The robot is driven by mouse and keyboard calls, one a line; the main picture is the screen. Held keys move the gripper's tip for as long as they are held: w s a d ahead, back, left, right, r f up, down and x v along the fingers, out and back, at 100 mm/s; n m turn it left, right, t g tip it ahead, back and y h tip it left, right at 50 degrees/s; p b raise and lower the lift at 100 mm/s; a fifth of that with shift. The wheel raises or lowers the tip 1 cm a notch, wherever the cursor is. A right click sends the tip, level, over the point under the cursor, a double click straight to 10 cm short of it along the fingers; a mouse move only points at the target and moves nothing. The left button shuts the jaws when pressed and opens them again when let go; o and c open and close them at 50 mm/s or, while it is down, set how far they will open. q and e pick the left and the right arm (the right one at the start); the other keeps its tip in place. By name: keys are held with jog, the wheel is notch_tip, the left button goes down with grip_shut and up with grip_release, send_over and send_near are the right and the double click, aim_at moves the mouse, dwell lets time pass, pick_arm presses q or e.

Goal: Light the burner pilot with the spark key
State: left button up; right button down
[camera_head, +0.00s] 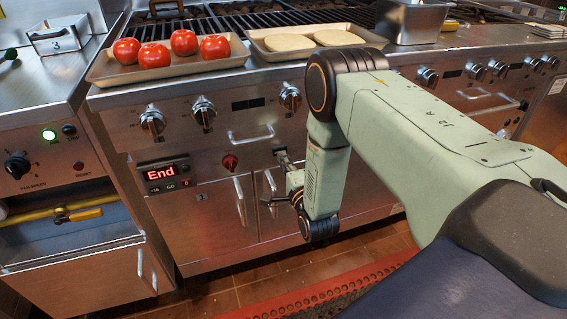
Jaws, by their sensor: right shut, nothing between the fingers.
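A lit display (161,174) reading "End" is further left. No flame shows. My left gripper is not in view.
Silver knobs (204,112) and a bar handle (251,134) stick out above. Door handles (240,201) stand below. A tray (168,68) with tomatoes and a tray (262,47) with pale patties lie on top. A yellow valve handle (85,214) is at left.

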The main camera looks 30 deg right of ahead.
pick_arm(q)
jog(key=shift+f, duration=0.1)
pick_arm(e)
jog(key=shift+w+d, duration=0.1)
jog(key=shift+w, duration=0.25)
